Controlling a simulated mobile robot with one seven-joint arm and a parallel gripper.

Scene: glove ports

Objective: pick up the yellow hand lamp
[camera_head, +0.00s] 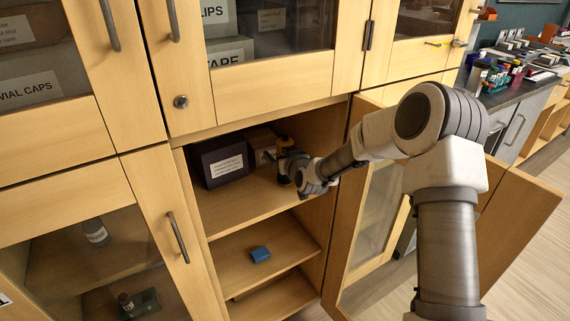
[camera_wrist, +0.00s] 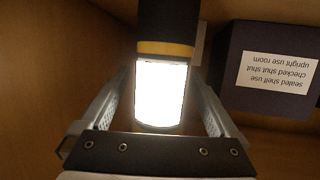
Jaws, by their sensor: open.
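The yellow hand lamp (camera_head: 286,142) stands on the upper shelf inside the open cabinet, mostly hidden behind my gripper (camera_head: 287,167) in the head view. In the wrist view the lamp (camera_wrist: 159,92) shows a glowing white section, a yellow band and a dark body. My gripper (camera_wrist: 162,80) is open, with one finger on each side of the lamp's lit section. Small gaps seem to show beside the fingers; contact is not clear.
A dark labelled box (camera_head: 222,163) stands left of the lamp and also shows in the wrist view (camera_wrist: 270,70). A brown box (camera_head: 262,143) is behind. A blue object (camera_head: 260,254) lies on the shelf below. The open cabinet door (camera_head: 375,215) is beside my arm.

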